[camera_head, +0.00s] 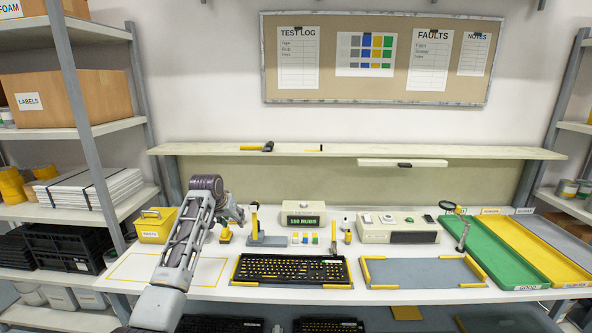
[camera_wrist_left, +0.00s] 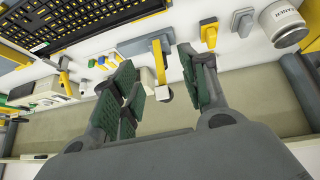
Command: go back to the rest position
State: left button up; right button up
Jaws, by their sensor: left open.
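My left gripper (camera_head: 235,212) is raised over the left part of the bench in the head view, left of the keyboard. In the left wrist view my left gripper (camera_wrist_left: 158,90) is open, with nothing between its green-padded fingers. The black keyboard (camera_head: 292,269) with yellow marks lies between yellow corner holders on the bench. It also shows at the upper left of the left wrist view (camera_wrist_left: 75,22). My right gripper is not in view.
A yellow parts box (camera_head: 155,225), a small stand (camera_head: 268,239), a counter box (camera_head: 303,213) and a grey control box (camera_head: 398,229) stand along the back. An empty grey mat (camera_head: 420,272) lies right of the keyboard. Green (camera_head: 490,248) and yellow trays (camera_head: 540,251) lie at the right.

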pick_arm(q)
jog(key=s+f+g, duration=0.2)
jog(key=s+f, duration=1.8)
jog(key=s, duration=0.1)
jog(key=s+f+m+g+y, duration=0.1)
jog(key=s+f, duration=0.1)
jog(key=s, duration=2.7)
jog(key=s+f+g, duration=0.2)
jog(key=s+f, duration=0.1)
jog(key=f, duration=3)
jog(key=s+a+f, duration=0.2)
jog(key=s+f, duration=0.8)
jog(key=s, duration=0.1)
jog(key=s+a+f, duration=0.1)
jog(key=s+f, duration=0.9)
jog(key=s, duration=0.1)
jog(key=shift+s+a+m+g, duration=0.15)
jog(key=shift+a+m+g, duration=0.15)
jog(key=shift+a+g, duration=0.1)
